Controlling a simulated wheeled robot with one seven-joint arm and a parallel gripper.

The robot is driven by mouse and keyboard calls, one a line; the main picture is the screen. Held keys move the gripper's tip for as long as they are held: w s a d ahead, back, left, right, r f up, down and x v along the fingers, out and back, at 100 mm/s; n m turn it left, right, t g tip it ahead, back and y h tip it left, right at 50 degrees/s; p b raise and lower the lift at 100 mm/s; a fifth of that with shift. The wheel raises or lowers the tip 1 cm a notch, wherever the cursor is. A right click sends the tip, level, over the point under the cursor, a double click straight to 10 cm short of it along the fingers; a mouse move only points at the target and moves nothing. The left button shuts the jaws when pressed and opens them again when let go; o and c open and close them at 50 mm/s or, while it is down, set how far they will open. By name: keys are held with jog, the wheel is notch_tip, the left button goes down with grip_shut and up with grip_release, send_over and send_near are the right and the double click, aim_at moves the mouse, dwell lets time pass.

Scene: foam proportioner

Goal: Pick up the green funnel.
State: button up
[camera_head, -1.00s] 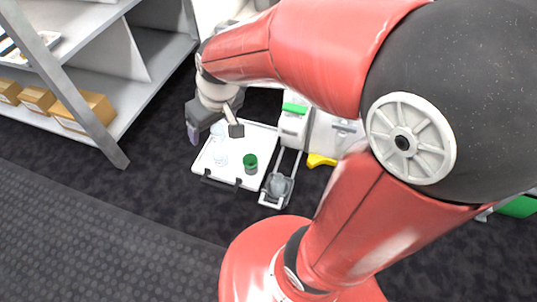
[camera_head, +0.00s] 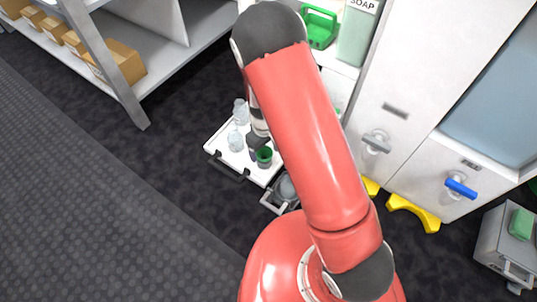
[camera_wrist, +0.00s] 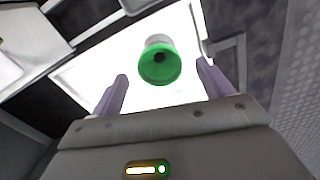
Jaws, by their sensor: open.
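The green funnel (camera_wrist: 160,66) shows in the wrist view with its wide green mouth facing the camera and a pale part behind it. In the head view the green funnel (camera_head: 264,154) is on the white tray (camera_head: 222,139), near its right side. My gripper (camera_wrist: 162,80) is open, with one purple-grey finger on each side of the funnel's line. The funnel appears centred between the fingers and just beyond their tips, with gaps on both sides. In the head view my gripper (camera_head: 257,147) is beside the funnel, partly hidden by my arm.
Clear vessels (camera_head: 236,140) stand on the tray left of the funnel. A grey pan-like container (camera_head: 286,187) is just in front of the tray. A shelf with brown boxes (camera_head: 118,62) is at upper left, and a large white cabinet (camera_head: 410,90) at right. Dark floor is free at left.

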aim_at(265, 153)
notch_tip(265, 153, down, 6)
jog(key=shift+s+d+r+b, duration=0.1)
jog(key=shift+b, duration=0.6)
jog(key=c, duration=1.1)
jog(key=shift+o, duration=0.2)
jog(key=shift+r, duration=0.15)
